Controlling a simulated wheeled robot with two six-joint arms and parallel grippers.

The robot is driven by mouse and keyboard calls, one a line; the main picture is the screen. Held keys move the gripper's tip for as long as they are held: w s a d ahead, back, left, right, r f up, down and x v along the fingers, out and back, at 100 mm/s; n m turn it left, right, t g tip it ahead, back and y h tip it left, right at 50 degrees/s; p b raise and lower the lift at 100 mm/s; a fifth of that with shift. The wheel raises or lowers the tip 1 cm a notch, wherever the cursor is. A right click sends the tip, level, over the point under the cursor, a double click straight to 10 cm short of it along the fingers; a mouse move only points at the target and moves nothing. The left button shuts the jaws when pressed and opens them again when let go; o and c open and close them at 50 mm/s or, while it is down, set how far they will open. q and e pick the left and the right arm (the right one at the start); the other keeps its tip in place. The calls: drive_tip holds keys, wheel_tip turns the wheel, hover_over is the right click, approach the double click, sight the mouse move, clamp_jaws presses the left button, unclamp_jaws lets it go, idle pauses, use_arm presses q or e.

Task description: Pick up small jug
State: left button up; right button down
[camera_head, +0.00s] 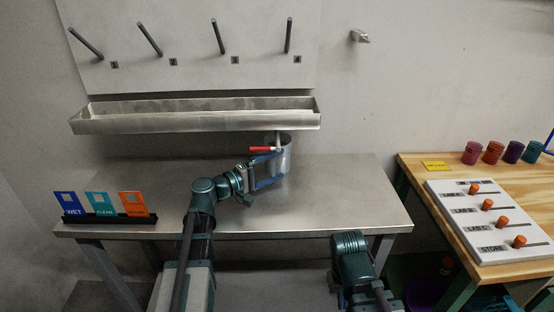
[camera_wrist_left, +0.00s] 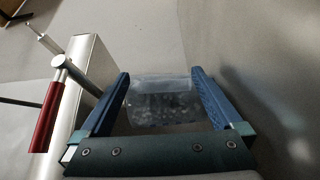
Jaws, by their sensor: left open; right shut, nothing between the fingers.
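A grey cylindrical vessel (camera_head: 285,152), which looks like the small jug, stands at the back of the steel table under the trough. My left gripper (camera_head: 268,170) is open at its front left side, overlapping it in the head view. In the left wrist view a translucent, mottled surface (camera_wrist_left: 160,102) shows between the open fingers, with gaps beside it; whether it is the jug's wall I cannot tell. A red handle (camera_head: 260,149) lies near the vessel's left rim; it also shows in the left wrist view (camera_wrist_left: 47,117). My right gripper (camera_head: 338,284) is low before the table, its fingers hardly visible.
A metal trough (camera_head: 195,117) hangs over the table (camera_head: 345,195), below several numbered pegs. WET, CLEAN and orange cards (camera_head: 132,204) stand at the left. A wooden bench (camera_head: 410,168) at right holds coloured cups and a labelled board (camera_head: 450,205). The table's right part is clear.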

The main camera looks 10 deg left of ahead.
use_arm(q)
drive_tip(key=shift+x, duration=1)
clamp_jaws()
